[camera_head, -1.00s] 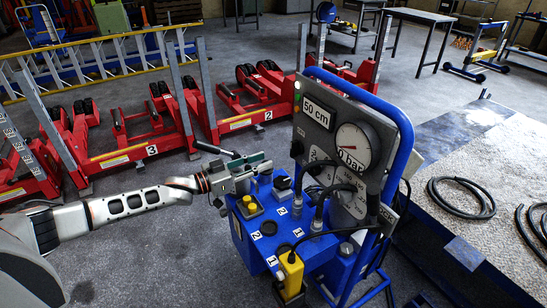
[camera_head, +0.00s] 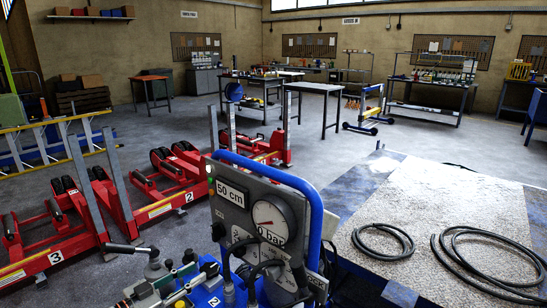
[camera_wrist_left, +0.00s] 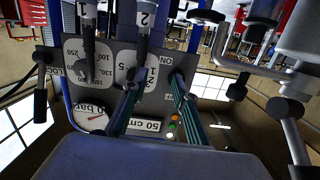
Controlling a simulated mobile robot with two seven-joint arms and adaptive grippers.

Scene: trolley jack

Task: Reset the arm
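My left gripper (camera_head: 190,284) is at the bottom of the head view, over the left part of the blue hydraulic unit. In the left wrist view its two teal fingers (camera_wrist_left: 156,98) stand apart with nothing visible held between them. Behind them is the unit's control panel, upside down, with its "50 cm" display (camera_wrist_left: 140,124), an ON switch (camera_wrist_left: 177,79) and small lights (camera_wrist_left: 172,124). In the head view the panel (camera_head: 229,197) shows "50 cm" and the gauge (camera_head: 272,222) reads "0 bar". My right gripper is in neither view.
Red numbered trolley jacks (camera_head: 150,205) stand on the left, with a yellow ladder (camera_head: 55,140) behind. A table (camera_head: 440,205) with coiled black hoses (camera_head: 384,241) is at the right. Workbenches line the back wall. Grey floor lies open between them.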

